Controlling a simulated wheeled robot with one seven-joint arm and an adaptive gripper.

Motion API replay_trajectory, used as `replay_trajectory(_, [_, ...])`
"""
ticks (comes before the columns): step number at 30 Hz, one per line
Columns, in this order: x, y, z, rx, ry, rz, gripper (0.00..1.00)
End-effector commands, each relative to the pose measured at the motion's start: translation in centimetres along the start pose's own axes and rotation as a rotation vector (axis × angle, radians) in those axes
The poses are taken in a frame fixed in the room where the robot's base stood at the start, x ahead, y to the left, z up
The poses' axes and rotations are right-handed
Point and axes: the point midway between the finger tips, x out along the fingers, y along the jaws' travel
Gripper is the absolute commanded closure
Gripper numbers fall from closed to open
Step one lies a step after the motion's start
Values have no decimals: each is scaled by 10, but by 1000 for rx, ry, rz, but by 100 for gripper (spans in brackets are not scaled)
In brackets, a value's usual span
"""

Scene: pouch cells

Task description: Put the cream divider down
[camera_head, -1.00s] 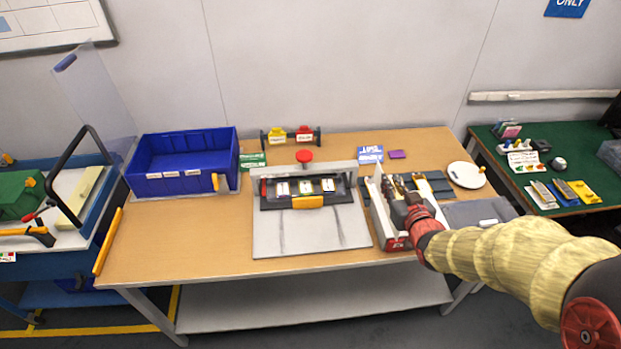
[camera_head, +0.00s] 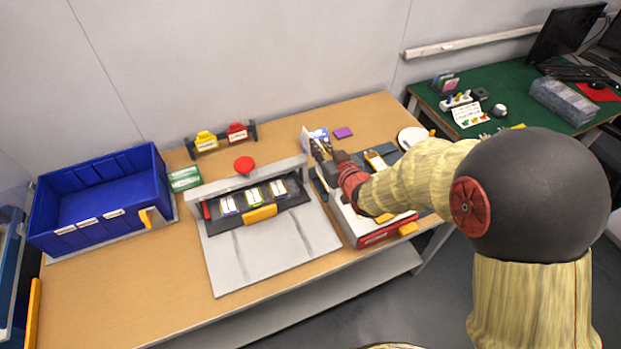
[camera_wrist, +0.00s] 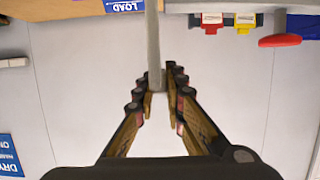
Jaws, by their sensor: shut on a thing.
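My gripper (camera_wrist: 158,92) is shut on a thin pale strip, the cream divider (camera_wrist: 154,45), in the wrist view. The strip runs from the fingertips to the picture's top edge. In the head view, my gripper (camera_head: 322,152) is above the back right part of the table, left of the dark mat and behind the white box. I cannot clearly make out the divider there. Its far end and whatever it touches are not visible.
A white box with a red front (camera_head: 382,232) stands beneath my forearm. Left of it is a grey fixture plate (camera_head: 275,255) with a red knob (camera_head: 243,165). A blue bin (camera_head: 110,222) stands further left. A blue card (camera_head: 319,135) is beside my gripper.

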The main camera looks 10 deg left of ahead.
Motion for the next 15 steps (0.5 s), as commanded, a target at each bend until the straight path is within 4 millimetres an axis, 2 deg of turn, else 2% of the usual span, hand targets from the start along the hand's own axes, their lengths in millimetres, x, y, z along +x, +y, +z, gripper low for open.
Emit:
replay_trajectory(1, [5, 0, 17, 2, -3, 0, 100])
replay_trajectory(6, [17, 0, 56, 2, -3, 0, 100])
replay_trajectory(10, [25, 0, 79, 1, -1, 1, 100])
replay_trajectory(15, [29, 0, 92, 1, 1, 1, 100])
